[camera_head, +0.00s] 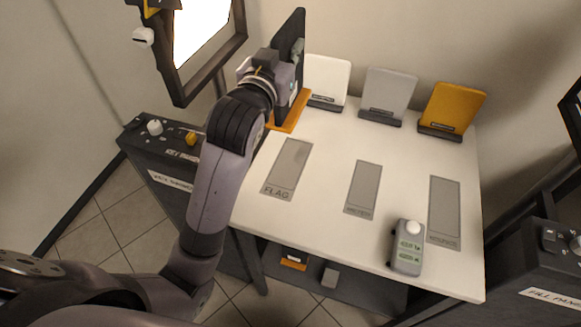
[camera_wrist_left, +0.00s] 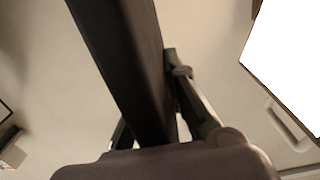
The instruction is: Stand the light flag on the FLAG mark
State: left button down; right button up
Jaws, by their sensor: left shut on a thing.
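The light flag is a tall black panel (camera_head: 290,34) on an orange foot (camera_head: 288,113), near the table's back left corner. It is upright; I cannot tell whether the foot touches the table. My left gripper (camera_head: 294,62) is shut on the panel, and the arm partly hides it. In the left wrist view the dark panel (camera_wrist_left: 122,55) runs between the fingers. The FLAG mark (camera_head: 288,166) is a grey strip on the table's left side, in front of the flag, and bare. My right gripper is out of view.
White (camera_head: 327,78), grey (camera_head: 389,90) and orange (camera_head: 453,106) cards stand along the table's back. Two more grey strips (camera_head: 363,188) (camera_head: 444,205) lie to the right. A grey meter (camera_head: 407,250) with a white dome sits at the front right. A lit panel (camera_head: 200,32) stands at the left.

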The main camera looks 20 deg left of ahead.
aim_at(290, 103)
pick_arm(q)
jog(key=shift+w+r, duration=0.25)
jog(key=shift+r, duration=0.1)
jog(key=shift+a+f, duration=0.1)
jog(key=shift+f, duration=0.2)
notch_tip(290, 103, down, 14)
jog(key=shift+r+b, duration=0.15)
jog(key=shift+b, duration=0.6)
notch_tip(290, 103, down, 5)
jog(key=shift+f, duration=0.1)
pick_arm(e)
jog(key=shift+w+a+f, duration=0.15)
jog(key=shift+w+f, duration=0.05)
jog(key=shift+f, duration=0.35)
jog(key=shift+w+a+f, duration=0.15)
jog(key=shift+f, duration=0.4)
pick_arm(q)
jog(key=shift+f+b, duration=0.15)
jog(key=shift+b, duration=0.15)
jog(key=shift+f, duration=0.15)
jog(key=c, duration=1.6)
grip_release()
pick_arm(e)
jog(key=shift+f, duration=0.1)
